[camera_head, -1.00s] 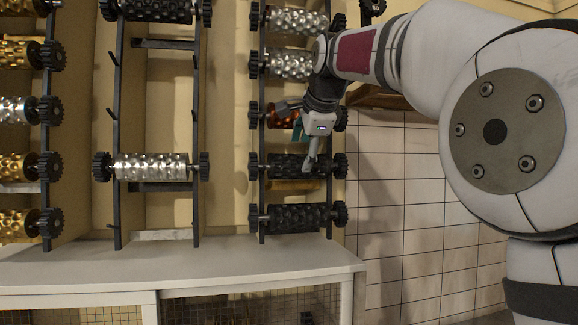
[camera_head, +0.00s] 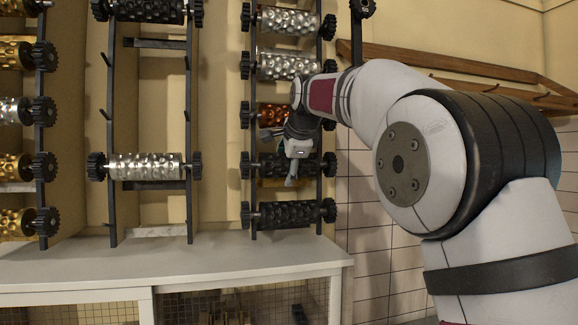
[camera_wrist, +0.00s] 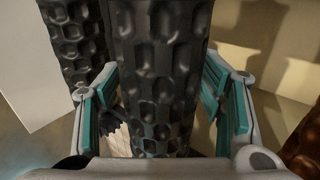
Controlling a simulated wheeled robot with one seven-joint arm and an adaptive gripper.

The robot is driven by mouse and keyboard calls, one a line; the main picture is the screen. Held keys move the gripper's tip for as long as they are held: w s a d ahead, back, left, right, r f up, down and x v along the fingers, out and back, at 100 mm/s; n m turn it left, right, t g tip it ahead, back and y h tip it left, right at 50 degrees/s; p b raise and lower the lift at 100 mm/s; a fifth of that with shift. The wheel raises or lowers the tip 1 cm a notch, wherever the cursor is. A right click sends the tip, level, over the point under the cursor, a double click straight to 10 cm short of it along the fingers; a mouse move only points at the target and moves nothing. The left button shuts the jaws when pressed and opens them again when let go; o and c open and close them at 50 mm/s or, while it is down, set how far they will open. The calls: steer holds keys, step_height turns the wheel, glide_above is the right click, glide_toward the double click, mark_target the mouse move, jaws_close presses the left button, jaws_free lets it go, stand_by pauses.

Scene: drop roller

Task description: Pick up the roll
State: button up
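A black dimpled roll (camera_head: 308,165) lies level in the right-hand rack, second from the bottom, with a dark gear at each end. In the wrist view the same black roll (camera_wrist: 158,65) runs between my fingers. My gripper (camera_head: 279,157) is at the front of this roll and hides part of it. In the wrist view my gripper (camera_wrist: 161,85) is open, with one teal-padded finger on each side of the roll. The fingertips are close to its sides; I cannot tell whether they touch.
Another black roll (camera_head: 290,213) sits just below, and a copper roll (camera_head: 272,115) just above. Silver rolls (camera_head: 289,66) are higher in this rack. A white counter (camera_head: 170,262) runs below the racks. More rolls hang to the left.

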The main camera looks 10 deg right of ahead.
jaws_close()
steer(key=shift+r, duration=0.2)
